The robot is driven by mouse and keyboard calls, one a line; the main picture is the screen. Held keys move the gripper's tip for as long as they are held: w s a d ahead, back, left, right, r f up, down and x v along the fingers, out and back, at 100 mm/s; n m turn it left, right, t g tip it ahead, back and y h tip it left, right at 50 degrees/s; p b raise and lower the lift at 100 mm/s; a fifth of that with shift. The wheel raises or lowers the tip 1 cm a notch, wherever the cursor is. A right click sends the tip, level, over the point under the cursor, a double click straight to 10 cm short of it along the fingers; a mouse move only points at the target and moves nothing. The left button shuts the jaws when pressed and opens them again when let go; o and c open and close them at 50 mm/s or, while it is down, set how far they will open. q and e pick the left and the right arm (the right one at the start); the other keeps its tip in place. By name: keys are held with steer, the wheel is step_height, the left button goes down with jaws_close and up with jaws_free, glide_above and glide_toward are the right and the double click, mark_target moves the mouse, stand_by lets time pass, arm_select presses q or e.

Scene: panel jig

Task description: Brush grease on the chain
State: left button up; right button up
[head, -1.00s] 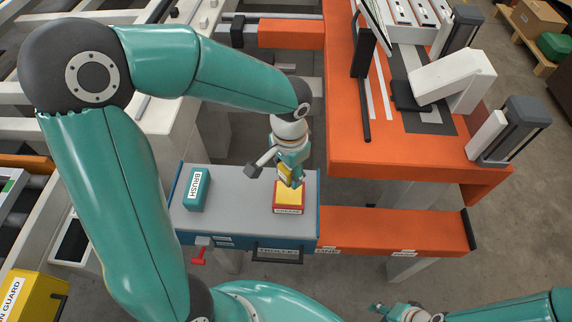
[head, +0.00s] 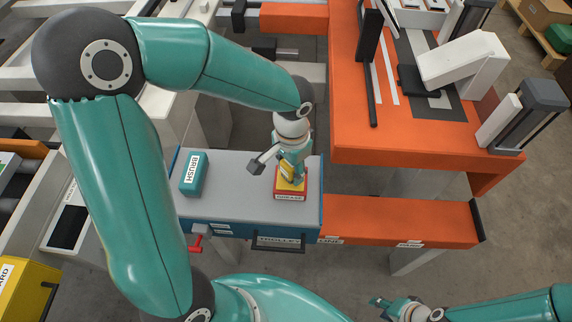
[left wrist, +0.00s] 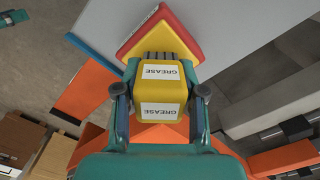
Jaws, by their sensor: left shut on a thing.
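My left gripper (head: 291,174) is shut on a yellow block with GREASE labels and dark bristles, the grease brush (left wrist: 160,88). The brush's bristles point at a red tray with a yellow inside and a GREASE label (head: 290,197). The tray also shows in the left wrist view (left wrist: 187,20). The bristles overlap the tray's yellow inside there; whether they touch it, I cannot tell. A teal block labelled BRUSH (head: 193,174) stands left of the tray on the grey trolley top (head: 238,200). My right gripper (head: 377,306) is low at the right, away from the trolley. I cannot make out a chain.
An orange bench (head: 420,145) with white and grey fixtures stands at the right, with a lower orange shelf (head: 400,222) beside the trolley. Grey rails lie behind. A yellow box (head: 22,290) is at lower left.

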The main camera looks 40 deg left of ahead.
arm_select(q)
steer(key=shift+s+f+b, duration=0.1)
steer(key=shift+f+b, duration=0.45)
stand_by(1.9)
steer(key=shift+r, duration=0.1)
steer(key=shift+r+p, duration=2.75)
steer(key=shift+r, duration=0.75)
